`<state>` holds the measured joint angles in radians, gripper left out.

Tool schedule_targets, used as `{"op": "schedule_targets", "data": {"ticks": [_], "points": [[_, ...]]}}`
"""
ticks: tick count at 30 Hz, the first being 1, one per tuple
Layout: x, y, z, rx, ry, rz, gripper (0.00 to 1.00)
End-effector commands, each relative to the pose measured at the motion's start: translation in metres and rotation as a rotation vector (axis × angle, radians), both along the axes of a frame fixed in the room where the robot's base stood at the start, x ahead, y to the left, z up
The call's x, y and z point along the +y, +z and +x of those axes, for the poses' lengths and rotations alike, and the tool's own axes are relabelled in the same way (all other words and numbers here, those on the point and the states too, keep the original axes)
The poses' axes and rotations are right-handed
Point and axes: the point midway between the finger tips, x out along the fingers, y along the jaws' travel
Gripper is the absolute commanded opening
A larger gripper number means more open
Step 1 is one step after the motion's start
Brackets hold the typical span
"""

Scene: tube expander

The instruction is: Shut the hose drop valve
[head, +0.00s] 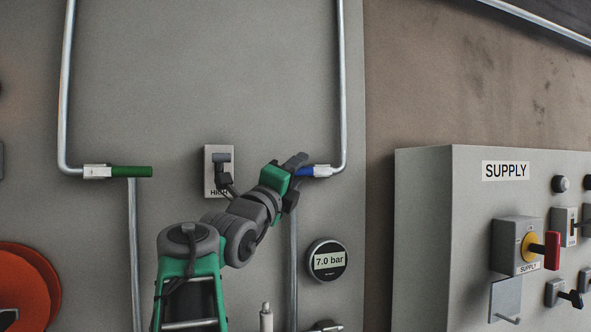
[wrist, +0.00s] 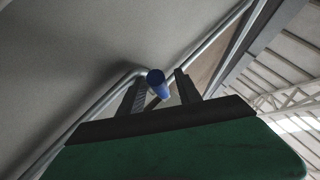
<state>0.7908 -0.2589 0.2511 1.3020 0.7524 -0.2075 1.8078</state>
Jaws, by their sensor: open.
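A blue valve handle (head: 305,172) lies level, pointing left from a white valve body (head: 323,171) at the bend of the right-hand pipe. My gripper (head: 299,163) is open at this handle and hides part of it. In the wrist view the handle's blue round end (wrist: 157,83) shows between the two spread fingers (wrist: 161,90). I cannot tell whether either finger touches it. A second valve with a green handle (head: 132,171), also level and pointing right, sits on the left-hand pipe. No label naming either valve is readable.
A switch box (head: 216,170) with a partly hidden label is on the panel between the valves. A round gauge (head: 327,261) reads 7.0 bar below the blue handle. An orange reel (head: 22,285) is at lower left.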

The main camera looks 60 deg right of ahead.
Motion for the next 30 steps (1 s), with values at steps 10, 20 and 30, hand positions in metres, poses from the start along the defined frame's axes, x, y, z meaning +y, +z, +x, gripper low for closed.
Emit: {"op": "schedule_targets", "data": {"ticks": [10,20,30], "points": [[0.0012,-0.0002,0.0008,0.001,0.001,0.0,0.14],[0.0013,-0.0002,0.0008,0.001,0.001,0.0,0.0],[0.0012,-0.0001,0.0007,0.001,0.001,0.0,0.0]]}}
